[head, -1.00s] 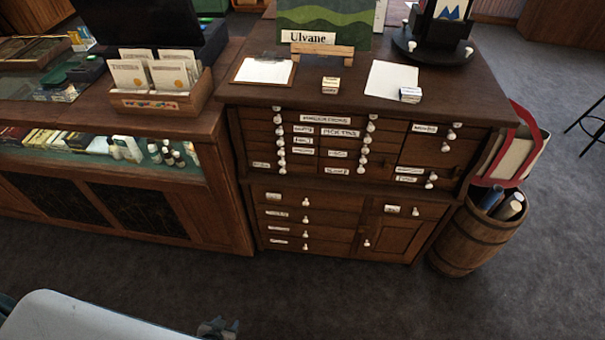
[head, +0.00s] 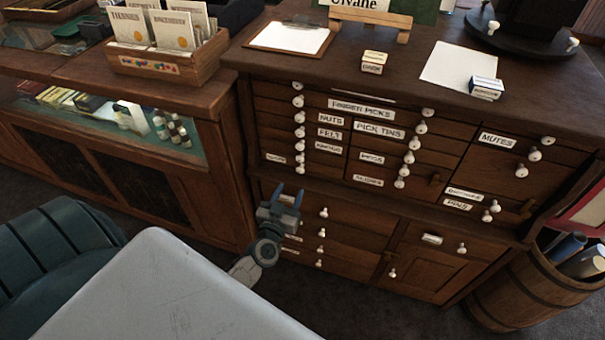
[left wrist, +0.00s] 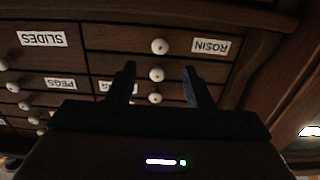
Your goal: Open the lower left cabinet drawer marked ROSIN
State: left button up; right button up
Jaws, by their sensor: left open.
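The wooden cabinet (head: 520,100) stands in front of me. In the left wrist view, which is upside down, the ROSIN label (left wrist: 211,46) is on a drawer front that looks flush, with a round white knob (left wrist: 159,46) beside it. In the head view this is the lower left drawer of the upper block; its label (head: 276,159) is too small to read and its knob (head: 300,169) shows. My left gripper (head: 288,196) is open and empty, just below that drawer. Its fingers (left wrist: 159,74) frame another knob in the wrist picture, apart from it. My right gripper is out of view.
More white knobs stand close above and beside the ROSIN knob. A SLIDES drawer label (left wrist: 42,38) is on the neighbouring drawer. Larger drawers with knobs (head: 323,212) lie below. A glass display counter (head: 205,190) adjoins on the left and a barrel (head: 500,295) stands on the right.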

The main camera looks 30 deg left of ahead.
aim_at(299, 172)
pick_arm(q)
jog(key=x, duration=0.8)
jog(key=shift+w+f, duration=0.1)
jog(key=shift+w, duration=0.05)
grip_shut()
